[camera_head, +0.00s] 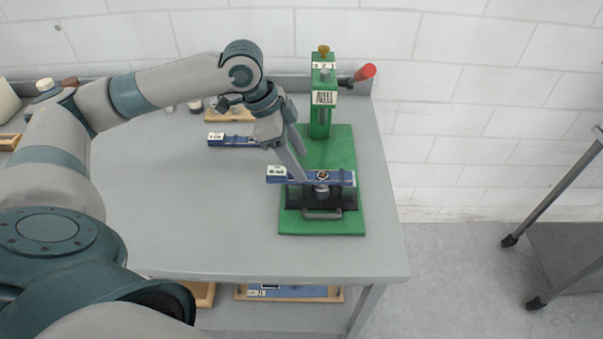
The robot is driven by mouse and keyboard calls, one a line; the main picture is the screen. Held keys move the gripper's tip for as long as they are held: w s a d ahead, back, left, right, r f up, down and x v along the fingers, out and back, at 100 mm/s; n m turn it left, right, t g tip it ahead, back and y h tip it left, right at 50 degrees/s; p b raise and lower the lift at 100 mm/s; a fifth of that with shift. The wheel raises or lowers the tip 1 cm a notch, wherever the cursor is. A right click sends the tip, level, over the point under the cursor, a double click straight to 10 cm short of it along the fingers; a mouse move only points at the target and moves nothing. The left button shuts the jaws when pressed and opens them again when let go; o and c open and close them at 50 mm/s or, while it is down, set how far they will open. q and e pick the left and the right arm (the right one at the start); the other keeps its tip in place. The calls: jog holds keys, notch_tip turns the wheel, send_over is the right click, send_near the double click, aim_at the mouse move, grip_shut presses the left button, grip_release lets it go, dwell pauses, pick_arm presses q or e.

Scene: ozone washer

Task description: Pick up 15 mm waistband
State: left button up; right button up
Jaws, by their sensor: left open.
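A blue bar with a white label (340,178) lies across the black fixture of the green press (345,145). A second blue bar with a white label (238,140) lies on the table, left of the press. The label print is too small to read, so I cannot tell which is the 15 mm waistband. My left gripper (302,168) is open and points down at the bar on the press, just above or beside it. I cannot tell whether its fingers touch the bar. My right gripper is not in view.
The press has an upright green column with a red-handled lever (364,73). The grey table (180,215) is clear at its front left. A wooden block (232,114) lies behind the second bar. A grey cart (570,245) stands at the right.

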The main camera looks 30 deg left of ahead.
aim_at(309, 175)
pick_arm(q)
jog(key=shift+p+x, duration=0.5)
jog(key=shift+x, duration=1.4)
jog(key=shift+w+d, duration=0.1)
jog(key=shift+w, duration=0.05)
jog(key=shift+r, duration=0.1)
jog(key=shift+c, duration=0.3)
jog(key=c, duration=1.1)
jog(key=shift+r, duration=0.15)
jog(key=shift+c, duration=0.2)
jog(key=shift+r+b, duration=0.35)
jog(key=shift+r, duration=0.3)
notch_tip(309, 175, up, 3)
jog(key=shift+f+b, duration=0.2)
jog(key=shift+b, duration=0.25)
jog(key=s+d+r+b, duration=0.1)
jog(key=s+d+r, duration=0.3)
jog(key=d, duration=0.7)
notch_tip(309, 175, up, 3)
jog(key=shift+f+b, duration=0.1)
jog(key=shift+b, duration=0.3)
